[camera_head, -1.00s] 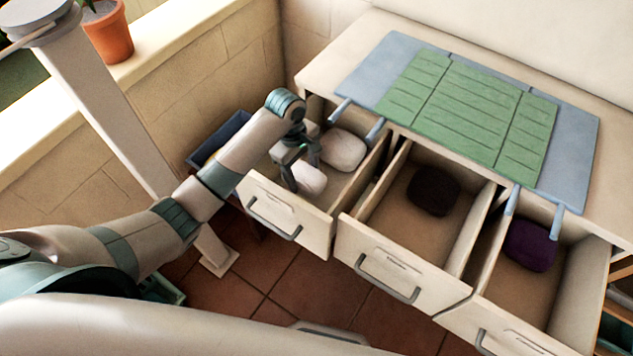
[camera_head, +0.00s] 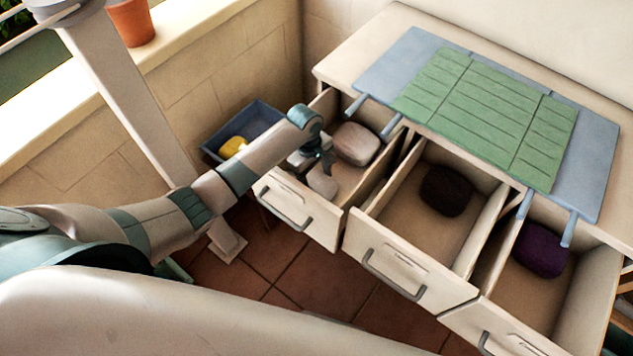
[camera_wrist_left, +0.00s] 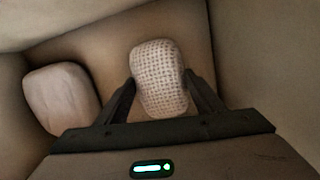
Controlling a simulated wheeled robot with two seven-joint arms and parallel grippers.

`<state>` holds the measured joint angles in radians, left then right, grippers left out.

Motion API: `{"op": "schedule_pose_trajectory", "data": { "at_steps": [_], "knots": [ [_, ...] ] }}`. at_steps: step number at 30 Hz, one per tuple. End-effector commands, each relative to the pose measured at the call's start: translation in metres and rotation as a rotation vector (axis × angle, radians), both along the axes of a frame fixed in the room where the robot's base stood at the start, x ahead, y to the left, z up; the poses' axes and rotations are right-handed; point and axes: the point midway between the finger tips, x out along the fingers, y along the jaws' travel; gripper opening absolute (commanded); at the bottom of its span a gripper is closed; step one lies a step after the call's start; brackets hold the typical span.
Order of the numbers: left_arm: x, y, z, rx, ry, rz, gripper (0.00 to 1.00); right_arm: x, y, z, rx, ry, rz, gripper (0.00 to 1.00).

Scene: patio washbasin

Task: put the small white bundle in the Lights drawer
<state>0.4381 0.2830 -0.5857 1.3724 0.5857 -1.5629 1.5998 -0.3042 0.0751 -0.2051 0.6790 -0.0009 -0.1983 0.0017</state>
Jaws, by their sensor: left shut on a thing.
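The small white bundle (camera_head: 322,184) is inside the left open drawer (camera_head: 300,215), just behind its front panel. My left gripper (camera_head: 322,168) reaches down into that drawer and is shut on the bundle. In the left wrist view the bundle (camera_wrist_left: 158,72) has a dotted weave and sits between the two fingers (camera_wrist_left: 160,92). A larger pale bundle (camera_head: 356,145) lies farther back in the same drawer, apart from the held one. The drawer labels are too small to read. My right gripper is not in view.
The open middle drawer (camera_head: 410,270) holds a dark brown bundle (camera_head: 446,190). The open right drawer (camera_head: 505,330) holds a purple one (camera_head: 540,248). A blue crate (camera_head: 213,153) with a yellow thing (camera_head: 233,147) stands left of the cabinet. Blue and green mats (camera_head: 485,115) cover the top.

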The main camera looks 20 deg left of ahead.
Motion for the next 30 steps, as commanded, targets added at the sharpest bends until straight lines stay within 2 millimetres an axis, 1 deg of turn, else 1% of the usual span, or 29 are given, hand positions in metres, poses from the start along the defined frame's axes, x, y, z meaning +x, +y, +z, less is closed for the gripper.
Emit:
{"op": "schedule_pose_trajectory", "data": {
  "at_steps": [1,3,6,19,20,21,22,30],
  "knots": [
    [0.000,0.000,-0.007,0.000,0.002,0.001,0.38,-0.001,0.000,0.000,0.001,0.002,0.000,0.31],
    [0.000,0.000,-0.015,0.000,0.001,0.001,0.38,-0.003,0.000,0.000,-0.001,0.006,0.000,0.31],
    [0.000,0.000,-0.021,0.000,0.000,0.001,0.38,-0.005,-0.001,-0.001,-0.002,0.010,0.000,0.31],
    [0.000,0.000,-0.026,-0.001,0.000,0.002,0.38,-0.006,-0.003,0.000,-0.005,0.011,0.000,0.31],
    [0.000,0.000,-0.025,0.000,-0.001,0.001,0.68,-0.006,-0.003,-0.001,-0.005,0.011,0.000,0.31],
    [0.000,0.000,-0.025,0.000,-0.001,0.001,0.78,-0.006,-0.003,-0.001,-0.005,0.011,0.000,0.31],
    [0.000,0.000,-0.025,0.000,-0.001,0.001,0.80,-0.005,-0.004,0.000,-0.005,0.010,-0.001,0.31],
    [0.000,0.000,-0.025,0.000,-0.001,0.001,0.80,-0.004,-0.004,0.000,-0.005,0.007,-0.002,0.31]
  ]
}}
